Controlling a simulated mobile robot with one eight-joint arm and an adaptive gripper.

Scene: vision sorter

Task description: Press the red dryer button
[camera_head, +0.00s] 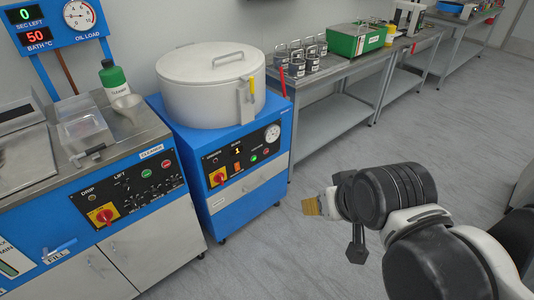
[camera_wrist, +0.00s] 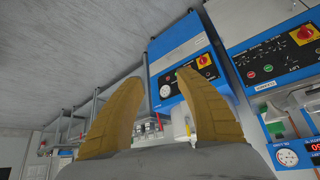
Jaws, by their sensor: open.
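The dryer (camera_head: 200,132) is a blue cabinet with a white round lidded drum on top. The tilted dryer panel shows beyond the fingers, partly hidden by the right one; the small red square is not clear there.
The cleaner cabinet (camera_head: 130,262) stands left of the dryer, with its own red and green buttons and rotary switch. A grey bench (camera_head: 340,72) with dark jars and a green box runs behind to the right. The floor (camera_head: 290,250) before the dryer is clear.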

